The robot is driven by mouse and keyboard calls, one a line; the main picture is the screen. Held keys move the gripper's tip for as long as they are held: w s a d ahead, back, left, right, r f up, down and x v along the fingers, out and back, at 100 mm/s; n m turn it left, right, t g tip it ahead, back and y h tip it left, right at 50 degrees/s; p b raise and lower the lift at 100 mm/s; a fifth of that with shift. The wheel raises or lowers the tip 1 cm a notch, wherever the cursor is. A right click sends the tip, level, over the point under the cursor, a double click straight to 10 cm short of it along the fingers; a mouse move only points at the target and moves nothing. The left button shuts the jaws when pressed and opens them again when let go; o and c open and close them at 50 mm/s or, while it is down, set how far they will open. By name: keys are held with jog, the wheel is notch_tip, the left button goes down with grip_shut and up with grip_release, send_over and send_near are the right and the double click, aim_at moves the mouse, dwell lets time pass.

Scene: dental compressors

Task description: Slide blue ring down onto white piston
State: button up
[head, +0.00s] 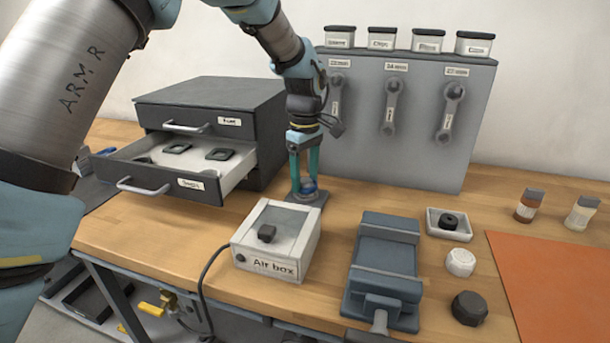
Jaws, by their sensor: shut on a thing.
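My gripper (306,182) points straight down beside the drawer cabinet, its teal fingers close around a small blue ring (309,187). The ring is low, just over a dark flat base plate (318,199) on the bench. A white piston cannot be clearly made out at the fingertips; the fingers and ring cover that spot. I cannot tell whether the ring is around a piston or above it. A white ridged round piece (460,262) stands apart at the right.
The Air box (277,266) stands just in front of the gripper, with a grey vise (385,262) to its right. The cabinet's lower drawer (163,190) is open at the left. A grey tool panel (400,120) stands behind. Bench wood is clear between panel and vise.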

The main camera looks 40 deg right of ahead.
jog(key=shift+f, duration=0.75)
jog(key=o, duration=1.3)
jog(key=shift+c, duration=0.2)
jog(key=shift+r, duration=0.1)
jog(key=shift+r+p, duration=3.3)
jog(key=shift+r, duration=1.2)
